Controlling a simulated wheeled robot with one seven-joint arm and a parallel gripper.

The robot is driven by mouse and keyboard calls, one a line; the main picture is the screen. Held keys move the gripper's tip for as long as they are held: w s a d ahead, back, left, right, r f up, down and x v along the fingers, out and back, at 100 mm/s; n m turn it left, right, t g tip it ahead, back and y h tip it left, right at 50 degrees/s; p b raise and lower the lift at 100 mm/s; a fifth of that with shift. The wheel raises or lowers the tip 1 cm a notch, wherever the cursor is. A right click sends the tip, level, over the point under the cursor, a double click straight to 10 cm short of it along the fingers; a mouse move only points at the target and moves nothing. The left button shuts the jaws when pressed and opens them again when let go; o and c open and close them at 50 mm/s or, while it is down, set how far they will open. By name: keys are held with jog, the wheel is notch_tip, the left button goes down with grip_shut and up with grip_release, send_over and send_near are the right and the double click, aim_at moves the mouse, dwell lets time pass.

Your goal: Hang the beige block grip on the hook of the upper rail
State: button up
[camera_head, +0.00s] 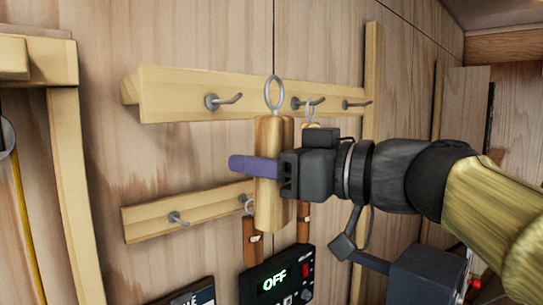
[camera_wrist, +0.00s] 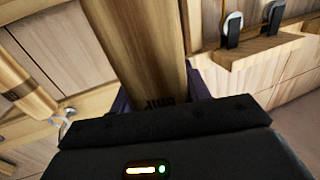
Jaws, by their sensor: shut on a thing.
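The beige block grip (camera_head: 268,205) is a long wooden block with a metal ring (camera_head: 274,93) on top. My gripper (camera_head: 252,168) is shut on its middle and holds it upright in front of the rails. The upper rail (camera_head: 180,92) carries several metal hooks; the left hook (camera_head: 224,101) looks bare. The ring overlaps the upper rail in the picture, between the left and middle hooks, and appears clear of both. In the wrist view the block (camera_wrist: 140,45) stands between the purple fingers; its ring is out of sight.
Another ringed wooden piece (camera_head: 311,126) hangs at the upper rail's middle hook, partly hidden by my gripper. The right hook (camera_head: 356,104) looks bare. A lower rail (camera_head: 150,220) holds a brown piece (camera_head: 252,240). A control box reading OFF (camera_head: 280,280) sits below.

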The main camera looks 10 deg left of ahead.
jog(key=shift+w+a, duration=0.1)
jog(key=w+a+f+b, duration=0.1)
jog(key=w+a, duration=0.5)
jog(key=a, duration=0.1)
jog(key=shift+w+a+f, duration=0.2)
jog(key=shift+a+f, duration=0.05)
jog(key=shift+f, duration=0.05)
dwell(1.5)
dwell(0.6)
jog(key=o, duration=1.1)
jog(key=shift+f, duration=0.1)
jog(key=shift+d, duration=0.1)
